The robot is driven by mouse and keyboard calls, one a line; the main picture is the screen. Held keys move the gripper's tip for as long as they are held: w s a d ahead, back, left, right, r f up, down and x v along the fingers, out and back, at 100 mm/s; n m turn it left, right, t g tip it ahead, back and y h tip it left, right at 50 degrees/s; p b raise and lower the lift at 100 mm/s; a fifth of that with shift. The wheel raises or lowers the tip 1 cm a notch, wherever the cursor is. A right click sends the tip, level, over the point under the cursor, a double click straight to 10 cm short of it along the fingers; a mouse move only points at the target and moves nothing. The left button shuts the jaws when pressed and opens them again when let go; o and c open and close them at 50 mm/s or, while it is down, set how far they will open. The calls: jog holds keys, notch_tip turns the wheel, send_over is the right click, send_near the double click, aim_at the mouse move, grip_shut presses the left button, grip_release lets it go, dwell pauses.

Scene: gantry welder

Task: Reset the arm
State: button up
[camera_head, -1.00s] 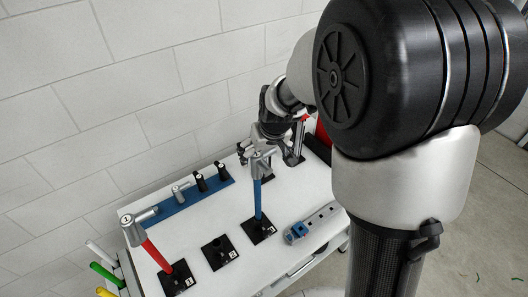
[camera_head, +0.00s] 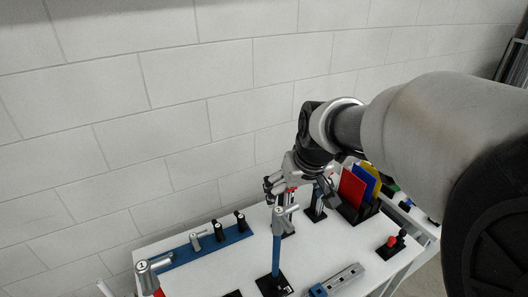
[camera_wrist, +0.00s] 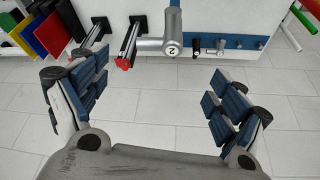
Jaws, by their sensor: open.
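In the head view my gripper (camera_head: 301,190) hangs over the back part of the white table (camera_head: 225,268), beside the silver-headed blue post.
Silver-headed posts marked 1 (camera_head: 146,272) and 2 (camera_head: 280,214) stand on the table. A blue rail (camera_head: 185,254) with black knobs lies behind. Red, blue and yellow plates (camera_head: 352,188) stand in a black rack at right. A grey-blue tool (camera_head: 338,280) lies in front.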

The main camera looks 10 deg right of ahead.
jog(key=s+a+f+b, duration=0.1)
jog(key=s+f+b, duration=0.7)
jog(key=s, duration=0.3)
jog(key=s+a+f+b, duration=0.1)
jog(key=s+f+b, duration=0.8)
jog(key=s, duration=0.3)
jog(key=shift+a+m+b, duration=0.15)
jog(key=shift+m+b, duration=0.15)
jog(key=shift+b, duration=0.15)
